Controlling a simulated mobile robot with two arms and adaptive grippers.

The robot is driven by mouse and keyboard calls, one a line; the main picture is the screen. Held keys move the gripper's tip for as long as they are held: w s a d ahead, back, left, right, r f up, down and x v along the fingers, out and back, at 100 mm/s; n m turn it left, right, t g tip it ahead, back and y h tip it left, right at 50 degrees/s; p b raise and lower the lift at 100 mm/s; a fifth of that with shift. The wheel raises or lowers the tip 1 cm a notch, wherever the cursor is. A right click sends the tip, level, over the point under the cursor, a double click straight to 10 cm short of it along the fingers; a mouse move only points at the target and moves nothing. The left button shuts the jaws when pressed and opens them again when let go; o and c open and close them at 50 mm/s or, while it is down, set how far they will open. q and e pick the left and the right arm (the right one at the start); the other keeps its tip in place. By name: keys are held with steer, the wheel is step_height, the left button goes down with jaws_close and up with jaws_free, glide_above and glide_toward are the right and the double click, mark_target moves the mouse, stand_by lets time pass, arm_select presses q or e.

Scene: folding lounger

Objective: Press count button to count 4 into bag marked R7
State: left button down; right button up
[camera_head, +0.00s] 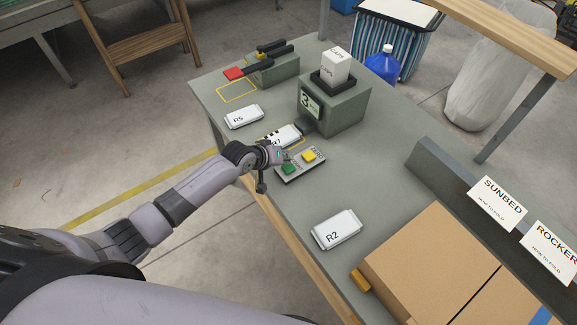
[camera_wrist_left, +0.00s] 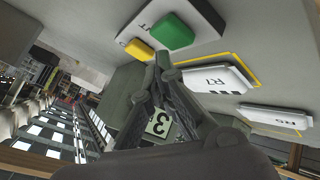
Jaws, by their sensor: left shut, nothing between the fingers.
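My left gripper (camera_head: 280,157) is shut and empty, at the left edge of the small button panel (camera_head: 289,178). The panel bears a green button (camera_head: 288,168) and a yellow button (camera_head: 309,155). In the left wrist view the shut fingertips (camera_wrist_left: 163,60) are close to the green button (camera_wrist_left: 174,31) and the yellow button (camera_wrist_left: 140,49); I cannot tell whether they touch. The green-grey counter (camera_head: 345,108) shows "3" on its display (camera_head: 309,103). The bag marked R7 (camera_head: 287,134) lies by the counter's spout, partly hidden behind my gripper; it shows whole in the wrist view (camera_wrist_left: 214,78).
Bag R5 (camera_head: 243,117) lies to the left and bag R2 (camera_head: 336,229) nearer me. A cardboard box (camera_head: 430,258) fills the near right. The bench (camera_head: 380,165) is clear between panel and ledge.

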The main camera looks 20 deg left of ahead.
mark_target(286, 166)
arm_select(q)
steer(key=shift+f, duration=0.15)
steer(key=shift+f, duration=0.3)
steer(key=shift+f+b, duration=0.5)
steer(key=shift+f, duration=0.05)
stand_by(0.9)
steer(key=shift+r, duration=0.1)
steer(key=shift+r+p, duration=0.85)
steer(key=shift+p, duration=0.15)
step_height(286, 166, up, 5)
steer(key=p, duration=0.5)
steer(key=shift+r, duration=0.1)
